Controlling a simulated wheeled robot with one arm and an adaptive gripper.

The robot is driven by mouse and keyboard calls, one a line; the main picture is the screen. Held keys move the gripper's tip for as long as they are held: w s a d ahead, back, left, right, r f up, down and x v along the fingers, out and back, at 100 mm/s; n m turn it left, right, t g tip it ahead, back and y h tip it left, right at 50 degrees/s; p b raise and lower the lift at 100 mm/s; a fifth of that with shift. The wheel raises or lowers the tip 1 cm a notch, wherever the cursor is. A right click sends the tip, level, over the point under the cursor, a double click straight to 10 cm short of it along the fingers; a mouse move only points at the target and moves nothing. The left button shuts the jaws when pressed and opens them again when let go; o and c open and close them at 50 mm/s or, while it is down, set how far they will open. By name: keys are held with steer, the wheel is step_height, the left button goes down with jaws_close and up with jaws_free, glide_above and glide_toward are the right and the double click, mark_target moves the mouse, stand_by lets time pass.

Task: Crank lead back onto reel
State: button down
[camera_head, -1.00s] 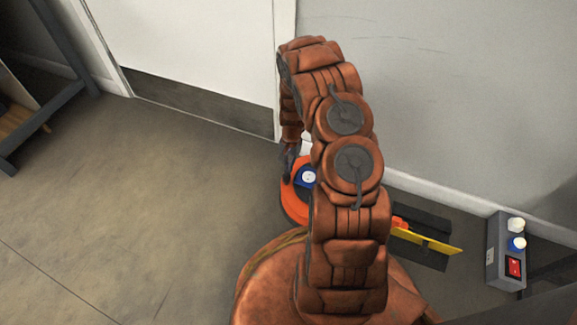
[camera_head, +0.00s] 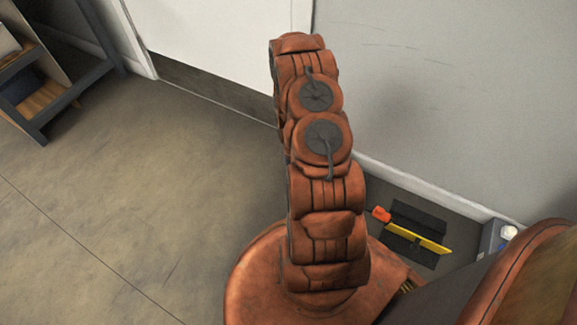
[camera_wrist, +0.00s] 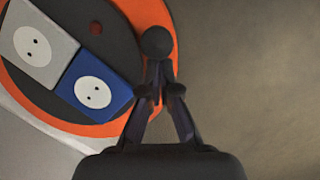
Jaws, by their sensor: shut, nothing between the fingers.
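The reel shows in the wrist view as an orange disc (camera_wrist: 117,12) with a dark centre. A blue socket (camera_wrist: 96,87) and a grey socket (camera_wrist: 42,45) sit on its face. A round dark knob (camera_wrist: 157,41), which looks like the crank handle, stands at the disc's right edge. My gripper (camera_wrist: 160,80) is shut and empty, its fingertips right at the knob in the picture; I cannot tell whether they touch it. In the head view my arm hides the reel and my gripper. No lead shows in either view.
A dark plate with a yellow bar (camera_head: 420,238) and an orange end lies right of my arm by the wall. A grey box (camera_head: 490,238) with a white knob stands at the right. A shelf (camera_head: 35,90) is at the left. Open floor (camera_head: 140,190) lies between.

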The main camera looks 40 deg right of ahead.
steer(key=s+n, duration=0.1)
steer(key=s+a+n+p, duration=0.1)
steer(key=s+n, duration=0.1)
steer(key=shift+s+a+h, duration=0.15)
steer(key=shift+s+h, duration=0.15)
steer(key=shift+h, duration=0.1)
steer(key=shift+s+n+h, duration=0.3)
steer(key=shift+s+n, duration=0.9)
steer(key=shift+n, duration=0.3)
steer(key=shift+w, duration=0.5)
steer(key=w, duration=0.1)
steer(key=w+p, duration=0.1)
steer(key=w, duration=0.1)
steer(key=shift+w+r, duration=0.25)
steer(key=shift+r, duration=0.15)
steer(key=p+v, duration=0.2)
steer(key=v, duration=0.7)
